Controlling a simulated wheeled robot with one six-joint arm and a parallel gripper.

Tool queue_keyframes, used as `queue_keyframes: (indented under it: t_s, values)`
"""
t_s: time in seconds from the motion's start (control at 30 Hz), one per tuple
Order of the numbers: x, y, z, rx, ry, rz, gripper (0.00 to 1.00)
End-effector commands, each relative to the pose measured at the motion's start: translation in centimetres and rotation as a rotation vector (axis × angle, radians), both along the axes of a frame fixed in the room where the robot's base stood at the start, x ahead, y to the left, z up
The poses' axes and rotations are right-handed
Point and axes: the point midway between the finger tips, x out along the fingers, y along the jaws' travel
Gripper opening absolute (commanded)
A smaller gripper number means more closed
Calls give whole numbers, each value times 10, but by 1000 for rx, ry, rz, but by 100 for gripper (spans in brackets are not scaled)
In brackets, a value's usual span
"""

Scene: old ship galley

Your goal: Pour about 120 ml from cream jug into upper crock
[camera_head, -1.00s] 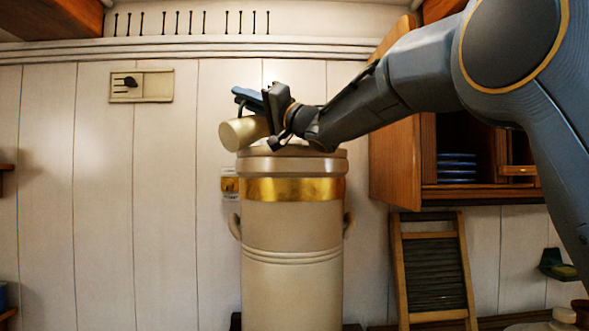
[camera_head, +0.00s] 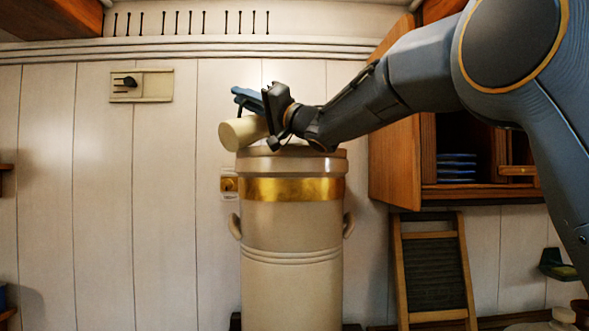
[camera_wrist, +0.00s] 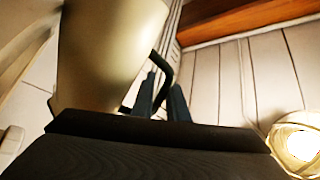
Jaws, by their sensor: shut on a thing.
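The cream jug (camera_head: 240,132) is pale cream and lies tipped far over on its side, its base facing left, just above the rim of the crock. My gripper (camera_head: 270,105) is shut on the jug's dark handle and holds it there. In the wrist view the jug (camera_wrist: 105,55) fills the upper left, with the dark handle (camera_wrist: 163,75) at its right between the fingers. The upper crock (camera_head: 292,225) is a tall beige stoneware vessel with a gold band and side lugs, standing upright below the jug. The jug's mouth, any stream and the crock's inside are hidden.
An open wooden cabinet (camera_head: 395,175) with blue plates (camera_head: 457,168) is at the right, behind my arm. A washboard (camera_head: 435,270) leans on the wall below it. A wall plate (camera_head: 141,86) is at the upper left. The space left of the crock is clear.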

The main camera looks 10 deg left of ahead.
Motion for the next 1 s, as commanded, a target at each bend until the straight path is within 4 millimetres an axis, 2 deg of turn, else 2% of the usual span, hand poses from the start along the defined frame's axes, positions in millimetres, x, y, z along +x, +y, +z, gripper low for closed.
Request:
queue_keyframes:
  t_s: [0.03, 0.07, 0.27, 0.73, 1.0]
  values:
    - [-9, 1, 43, -18, 14, -7, 0]
    - [-10, 2, 43, -20, 13, -8, 0]
    - [-17, 4, 40, -73, -27, -20, 0]
    - [-58, 15, 22, -375, -281, -117, 0]
    - [-78, 9, -4, -559, -474, -205, 0]
